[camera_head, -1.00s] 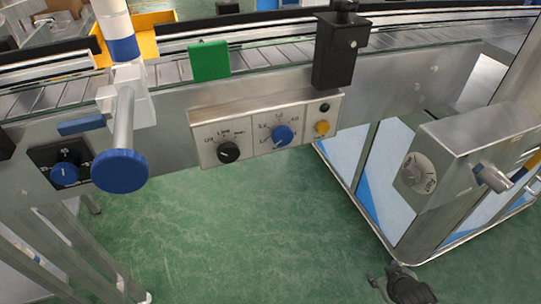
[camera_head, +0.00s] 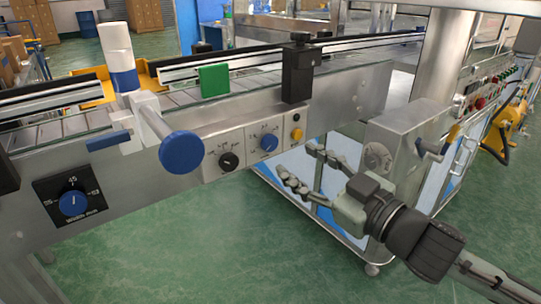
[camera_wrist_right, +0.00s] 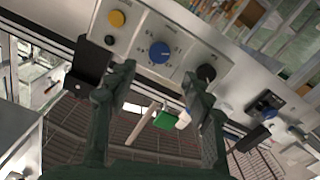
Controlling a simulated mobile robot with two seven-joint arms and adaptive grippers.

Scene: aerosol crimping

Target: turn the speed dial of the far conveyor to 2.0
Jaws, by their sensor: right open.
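A light control panel (camera_head: 240,148) on the conveyor's side carries a blue dial (camera_head: 268,142) with a printed scale and a black dial (camera_head: 228,161). The dial's exact reading is too small to tell. My right gripper (camera_head: 297,161) is open, with its fingers pointing at the panel from the right, apart from the blue dial. In the right wrist view the blue dial (camera_wrist_right: 160,52) shows beyond and between the open fingers (camera_wrist_right: 160,83). The black dial (camera_wrist_right: 206,73) shows beside one finger. My left gripper is not in view.
A large blue round knob (camera_head: 182,152) on a shaft juts out left of the panel. A separate blue dial (camera_head: 73,203) on a black plate sits farther left. A grey metal box (camera_head: 405,135) with a pale dial stands close to my right gripper. Green floor lies open below.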

